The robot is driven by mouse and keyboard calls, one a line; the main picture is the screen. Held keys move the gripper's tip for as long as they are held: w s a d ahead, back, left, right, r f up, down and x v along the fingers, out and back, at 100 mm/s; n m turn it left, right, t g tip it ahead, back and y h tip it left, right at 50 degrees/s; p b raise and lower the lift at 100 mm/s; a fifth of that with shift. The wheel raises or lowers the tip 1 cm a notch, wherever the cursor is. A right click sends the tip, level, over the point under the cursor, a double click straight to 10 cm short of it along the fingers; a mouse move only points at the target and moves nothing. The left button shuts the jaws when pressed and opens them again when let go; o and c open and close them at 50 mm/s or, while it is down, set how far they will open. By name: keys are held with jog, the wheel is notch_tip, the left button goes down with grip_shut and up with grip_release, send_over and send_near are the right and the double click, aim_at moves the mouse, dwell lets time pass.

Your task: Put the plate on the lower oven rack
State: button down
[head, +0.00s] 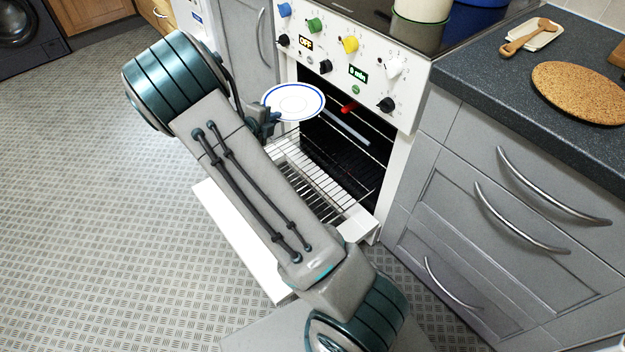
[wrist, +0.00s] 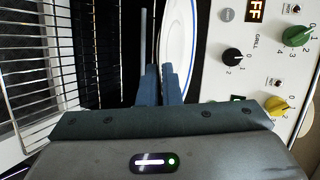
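A white plate with blue rings (head: 294,101) is held roughly level in front of the oven opening, just below the control panel. My gripper (head: 268,122) is shut on the plate's near-left rim; in the wrist view the two fingers (wrist: 161,84) are close together at the edge of the plate (wrist: 177,38). The wire oven rack (head: 318,180) sticks out of the oven, lower than the plate and apart from it. It also shows at the left of the wrist view (wrist: 35,80). My arm hides part of the rack, and the dark interior makes separate rack levels hard to tell.
The white oven door (head: 238,238) is folded down, partly behind my arm. The control panel (head: 350,60) with knobs is close above the plate. A small red object (head: 348,107) is at the opening's top. Grey drawers (head: 490,210) stand at the right; the left floor is clear.

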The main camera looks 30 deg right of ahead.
jog(key=f+m+g+b, duration=0.1)
jog(key=f+b, duration=0.3)
jog(key=f, duration=0.5)
jog(key=d+f+m+g+h+b, duration=0.1)
jog(key=f+b, duration=0.4)
jog(key=f, duration=0.5)
jog(key=f+m+g+b, duration=0.2)
jog(key=f+b, duration=0.2)
jog(key=f, duration=0.5)
jog(key=shift+w+d+f+h, duration=0.2)
jog(key=shift+w+h, duration=0.1)
jog(key=shift+h, duration=0.1)
jog(key=shift+r, duration=0.1)
